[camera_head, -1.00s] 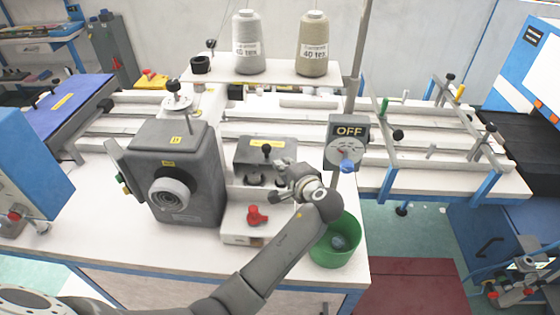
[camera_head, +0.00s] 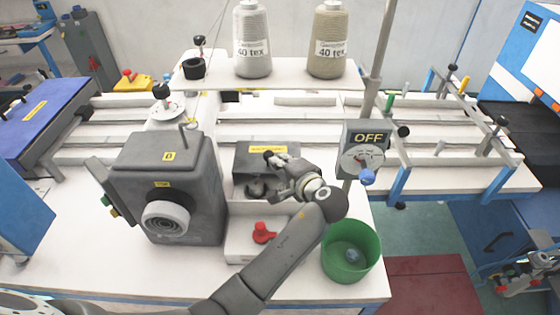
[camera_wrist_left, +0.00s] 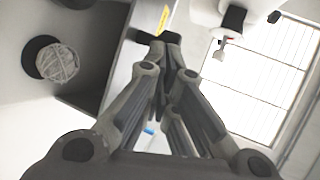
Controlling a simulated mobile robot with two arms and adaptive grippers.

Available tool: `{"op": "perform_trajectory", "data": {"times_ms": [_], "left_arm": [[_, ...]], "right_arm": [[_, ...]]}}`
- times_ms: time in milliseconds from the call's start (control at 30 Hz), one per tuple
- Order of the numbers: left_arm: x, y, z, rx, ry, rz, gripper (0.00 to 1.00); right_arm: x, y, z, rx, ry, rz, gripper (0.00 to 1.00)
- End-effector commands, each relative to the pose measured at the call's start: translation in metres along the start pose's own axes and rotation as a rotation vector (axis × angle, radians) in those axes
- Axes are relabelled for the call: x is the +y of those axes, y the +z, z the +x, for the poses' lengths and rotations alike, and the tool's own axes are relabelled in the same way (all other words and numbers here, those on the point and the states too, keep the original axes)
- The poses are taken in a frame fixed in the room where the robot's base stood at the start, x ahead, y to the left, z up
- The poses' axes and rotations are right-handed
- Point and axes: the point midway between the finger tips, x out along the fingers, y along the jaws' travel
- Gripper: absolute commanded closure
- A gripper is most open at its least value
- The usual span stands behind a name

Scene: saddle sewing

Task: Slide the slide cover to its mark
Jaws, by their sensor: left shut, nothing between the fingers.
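The slide cover (camera_head: 250,158) is a grey block with a yellow label on the white bench, behind the open tray with the red knob. A wound bobbin (camera_wrist_left: 57,62) shows to the left there. I cannot make out the mark. My right gripper is not in view.
A grey machine housing (camera_head: 160,190) stands close on the left. A red knob (camera_head: 263,233) is in front, a green bin (camera_head: 352,262) at the front right. The OFF switch box (camera_head: 366,148) on its post is to the right. Two thread cones (camera_head: 252,40) stand behind.

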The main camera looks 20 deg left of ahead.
Motion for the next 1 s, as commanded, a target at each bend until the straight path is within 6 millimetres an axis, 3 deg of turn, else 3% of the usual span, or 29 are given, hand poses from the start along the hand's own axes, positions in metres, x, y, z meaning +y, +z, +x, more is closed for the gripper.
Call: {"op": "perform_trajectory", "data": {"times_ms": [333, 700, 867, 1000], "left_arm": [[-0.009, -0.014, 0.027, -0.001, 0.0, 0.0, 1.0], [-0.011, -0.014, 0.028, -0.001, 0.001, 0.0, 1.0], [-0.029, -0.015, 0.021, 0.001, -0.002, -0.004, 1.0], [-0.056, -0.015, 0.01, 0.002, -0.003, -0.006, 1.0]], "right_arm": [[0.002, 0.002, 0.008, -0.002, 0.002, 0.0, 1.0], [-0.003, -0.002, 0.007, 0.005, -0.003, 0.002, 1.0], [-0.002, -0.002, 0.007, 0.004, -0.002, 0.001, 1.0], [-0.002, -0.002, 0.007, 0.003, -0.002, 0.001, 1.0]]}}
